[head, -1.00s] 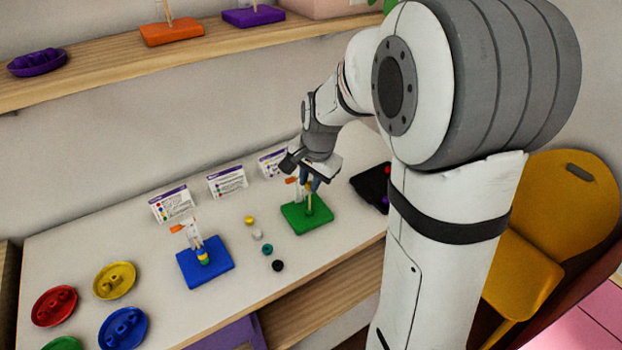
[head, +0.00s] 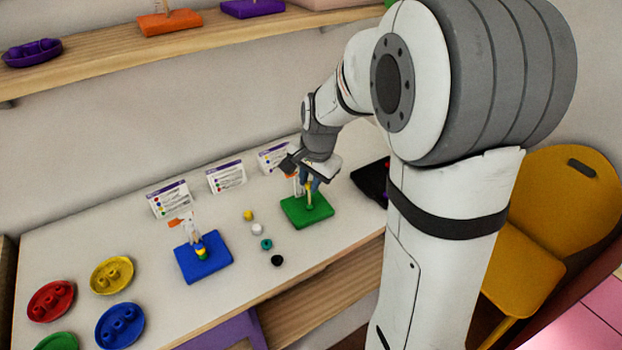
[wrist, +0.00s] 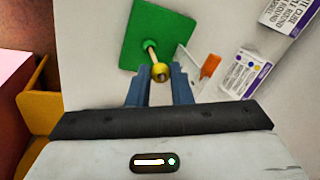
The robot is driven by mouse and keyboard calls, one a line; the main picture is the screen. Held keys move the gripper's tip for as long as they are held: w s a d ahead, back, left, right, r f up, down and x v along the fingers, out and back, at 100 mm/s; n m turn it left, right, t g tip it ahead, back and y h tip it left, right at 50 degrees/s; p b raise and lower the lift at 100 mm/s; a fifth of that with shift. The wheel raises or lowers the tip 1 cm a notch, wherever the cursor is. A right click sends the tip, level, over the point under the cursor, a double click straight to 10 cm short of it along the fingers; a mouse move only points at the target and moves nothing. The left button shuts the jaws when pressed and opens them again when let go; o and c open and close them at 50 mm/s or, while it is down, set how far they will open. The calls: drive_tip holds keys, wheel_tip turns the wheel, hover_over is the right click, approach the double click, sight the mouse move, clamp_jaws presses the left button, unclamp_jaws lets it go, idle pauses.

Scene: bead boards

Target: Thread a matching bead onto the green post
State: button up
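The green board (head: 306,210) lies on the table with its post (wrist: 151,50) standing up from it. My gripper (head: 309,183) is over this board, pointing down. In the wrist view its two blue fingers (wrist: 160,78) are close around a yellow bead (wrist: 160,73) and appear to touch both its sides. The bead is in line with the post's upper end. I cannot tell whether the post tip is inside its hole. Loose beads lie left of the green board: yellow (head: 248,215), white (head: 257,230), teal (head: 266,244) and black (head: 277,260).
A blue board (head: 218,263) with beads on its post stands to the left. Cards (head: 227,177) stand along the back. Red (head: 51,301), yellow (head: 112,275) and blue (head: 120,326) dishes are at the far left. A black tray (head: 371,180) lies to the right.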

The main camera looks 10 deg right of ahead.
drive_tip(key=o, duration=0.5)
drive_tip(key=v, duration=0.7)
drive_tip(key=shift+s+r, duration=0.1)
drive_tip(key=shift+r, duration=0.3)
